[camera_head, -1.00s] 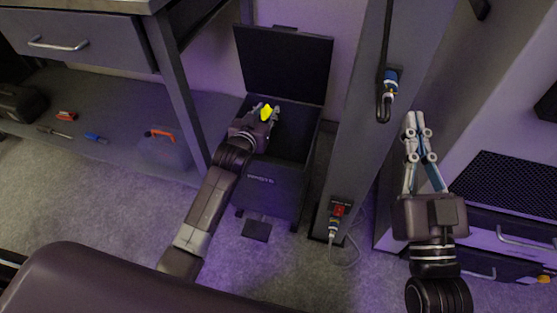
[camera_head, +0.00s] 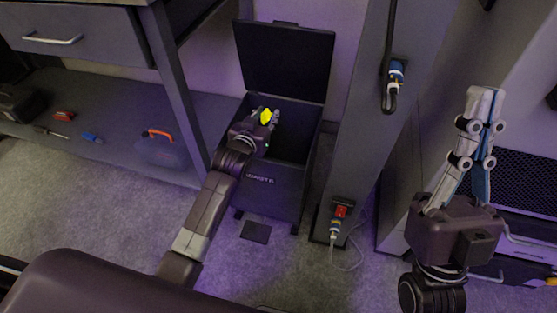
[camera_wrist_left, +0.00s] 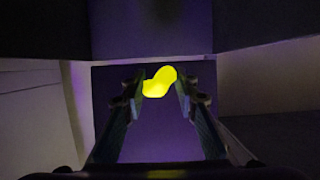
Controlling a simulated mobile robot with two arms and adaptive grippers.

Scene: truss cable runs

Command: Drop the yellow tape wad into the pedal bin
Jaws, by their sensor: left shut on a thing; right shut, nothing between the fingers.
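The yellow tape wad (camera_head: 266,116) is held between the fingers of my left gripper (camera_head: 268,118). The wad also shows bright between the fingertips in the left wrist view (camera_wrist_left: 159,82). The dark pedal bin (camera_head: 268,187) stands on the floor with its lid (camera_head: 285,62) raised at the back. My left gripper and the wad are over the bin's opening, towards its left side in the head view. The wrist view shows dark walls around the fingers. My right gripper (camera_head: 487,92) is shut and empty at the right, well away from the bin.
A grey post (camera_head: 358,130) with a cable and plug sockets stands right of the bin. A desk leg (camera_head: 177,85) is close on its left. A blue case with an orange handle (camera_head: 160,145) sits on the low shelf. A pedal (camera_head: 255,231) lies at the bin's front.

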